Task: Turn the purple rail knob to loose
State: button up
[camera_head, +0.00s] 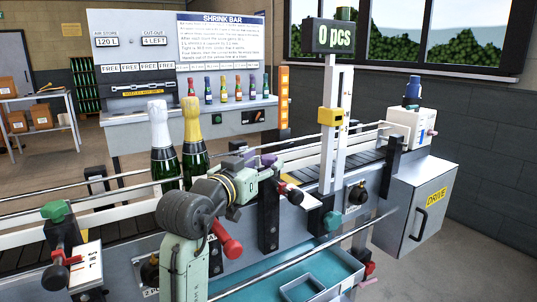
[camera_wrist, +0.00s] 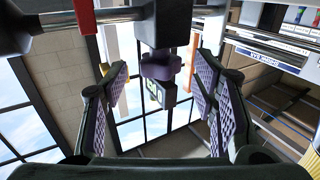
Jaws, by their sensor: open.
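The purple rail knob (camera_wrist: 161,66) is in the upper middle of the wrist view, under a dark block on a metal rail. My gripper (camera_wrist: 158,80) is open, with one purple-padded finger on each side of the knob. There is a visible gap between each finger and the knob, so they look apart. In the head view my arm reaches to the rail in the middle, where small purple parts (camera_head: 266,160) show by its end. Whether these are knob or finger pads I cannot tell, and I cannot read the knob's turn.
Two foil-topped bottles (camera_head: 162,145) stand on the conveyor behind my arm. A green knob (camera_head: 56,211) is on the rail at left, and a teal knob (camera_head: 331,222) is at right. A red handle (camera_head: 228,242) is close to my arm. A teal tray (camera_head: 335,270) lies in front.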

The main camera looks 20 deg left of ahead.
aim_at(268, 161)
jog(key=shift+w+d, duration=0.15)
jog(key=shift+w, duration=0.6)
jog(key=shift+w+d, duration=0.15)
jog(key=shift+w, duration=0.6)
jog(key=shift+c, duration=0.2)
jog(key=c, duration=1.1)
jog(key=shift+c, duration=0.2)
jog(key=shift+y+p, duration=0.3)
jog(key=n+y, duration=0.2)
jog(key=y, duration=0.1)
jog(key=shift+d, duration=0.15)
jog(key=shift+n+y+p, duration=0.35)
jog(key=shift+n+y, duration=0.95)
jog(key=shift+y, duration=0.5)
jog(key=shift+r, duration=0.1)
